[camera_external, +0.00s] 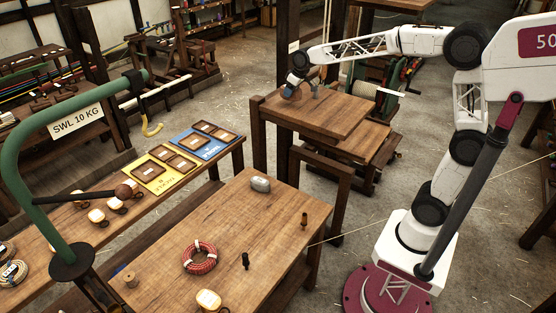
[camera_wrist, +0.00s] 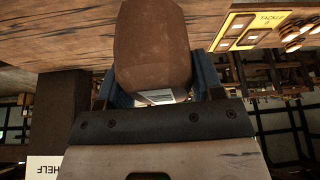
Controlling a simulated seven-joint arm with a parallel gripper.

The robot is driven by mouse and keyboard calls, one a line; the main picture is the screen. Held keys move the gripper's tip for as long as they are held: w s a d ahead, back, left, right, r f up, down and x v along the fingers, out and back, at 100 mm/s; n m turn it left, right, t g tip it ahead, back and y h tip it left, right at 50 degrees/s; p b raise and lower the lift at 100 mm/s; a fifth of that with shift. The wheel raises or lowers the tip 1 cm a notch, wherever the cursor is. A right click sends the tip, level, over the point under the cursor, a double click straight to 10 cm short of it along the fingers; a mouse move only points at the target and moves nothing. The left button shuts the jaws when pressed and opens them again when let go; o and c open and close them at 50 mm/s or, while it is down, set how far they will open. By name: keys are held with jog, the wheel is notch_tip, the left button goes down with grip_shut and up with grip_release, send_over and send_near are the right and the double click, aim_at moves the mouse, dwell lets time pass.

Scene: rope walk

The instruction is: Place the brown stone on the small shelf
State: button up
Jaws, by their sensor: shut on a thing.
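The brown stone (camera_wrist: 152,45) is a smooth rounded block between the blue fingers of my gripper (camera_wrist: 157,85) in the wrist view. The gripper is shut on it. In the external view my gripper (camera_external: 291,84) is low at the back left part of the small shelf (camera_external: 325,112), a raised wooden top. The stone is too small and dark there to make out clearly, and I cannot tell whether it touches the shelf. An upside-down "SHELF" label (camera_wrist: 45,168) shows in the wrist view.
A dark post (camera_external: 288,45) stands just behind the shelf. A small greyish object (camera_external: 316,91) is beside my gripper. The lower workbench (camera_external: 225,222) holds a grey stone (camera_external: 260,184), a red rope coil (camera_external: 200,257) and small pegs. The shelf's front right part is clear.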

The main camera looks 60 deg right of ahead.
jog(key=shift+f, duration=1.75)
jog(key=shift+f, duration=0.15)
jog(key=o, duration=1.3)
jog(key=v, duration=1.2)
jog(key=shift+s, duration=0.1)
